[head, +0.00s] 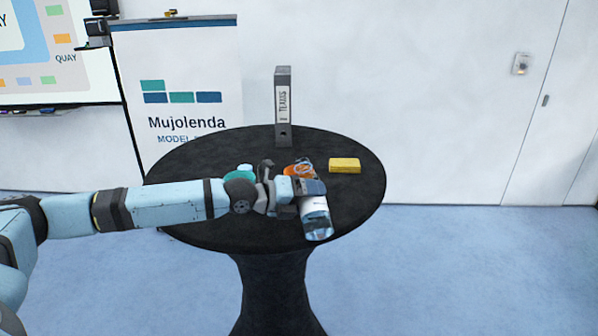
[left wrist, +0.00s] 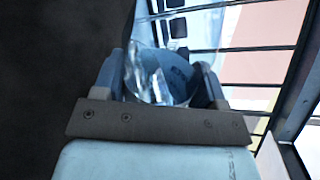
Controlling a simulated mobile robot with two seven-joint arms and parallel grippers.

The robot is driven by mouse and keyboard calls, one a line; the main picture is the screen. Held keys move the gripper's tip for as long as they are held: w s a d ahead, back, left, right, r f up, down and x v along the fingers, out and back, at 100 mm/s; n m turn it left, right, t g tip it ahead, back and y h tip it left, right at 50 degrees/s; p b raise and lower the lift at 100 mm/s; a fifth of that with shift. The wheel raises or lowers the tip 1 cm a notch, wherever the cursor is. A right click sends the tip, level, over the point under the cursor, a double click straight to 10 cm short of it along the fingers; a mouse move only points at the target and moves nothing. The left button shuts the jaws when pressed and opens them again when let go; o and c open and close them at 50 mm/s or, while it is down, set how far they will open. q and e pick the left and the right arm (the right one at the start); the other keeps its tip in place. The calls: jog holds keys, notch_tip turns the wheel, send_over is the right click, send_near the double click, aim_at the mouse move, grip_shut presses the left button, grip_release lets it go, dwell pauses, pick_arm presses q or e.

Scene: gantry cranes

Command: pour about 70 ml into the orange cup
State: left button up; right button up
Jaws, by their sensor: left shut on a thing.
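My left gripper (head: 308,187) is shut on a clear bottle with a white label (head: 315,209) above the round black table. The bottle is tilted, its base toward the near side and its other end toward the orange cup (head: 293,170). In the left wrist view the clear bottle (left wrist: 160,80) sits between the two fingers. The orange cup is partly hidden by the gripper and bottle. I cannot tell whether the bottle's mouth is over the cup or whether liquid flows. My right gripper is not in view.
A white sign panel (head: 190,80) stands behind.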

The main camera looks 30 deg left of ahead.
pick_arm(q)
jog(key=shift+r+n+p, duration=0.5)
jog(key=shift+r+p, duration=0.05)
jog(key=shift+r, duration=0.4)
jog(key=n+b, duration=0.1)
jog(key=b, duration=0.2)
jog(key=shift+w+a+g+b, duration=0.1)
jog(key=shift+g+b, duration=0.3)
jog(key=shift+w+a+r+h+b, duration=0.2)
jog(key=shift+r+h+b, duration=0.15)
jog(key=shift+r, duration=0.2)
jog(key=shift+r+n, duration=0.1)
jog(key=shift+n, duration=0.2)
jog(key=shift+r+b, duration=0.15)
jog(key=shift+b, duration=0.15)
jog(key=shift+r, duration=0.1)
jog(key=shift+r+n+b, duration=0.3)
jog(key=shift+n+b, duration=0.15)
jog(key=shift+n, duration=0.05)
jog(key=shift+s+d+r, duration=0.1)
jog(key=shift+r, duration=0.05)
jog(key=shift+s+d+r, duration=0.15)
jog(key=shift+s+d, duration=0.05)
jog(key=shift+d, duration=0.05)
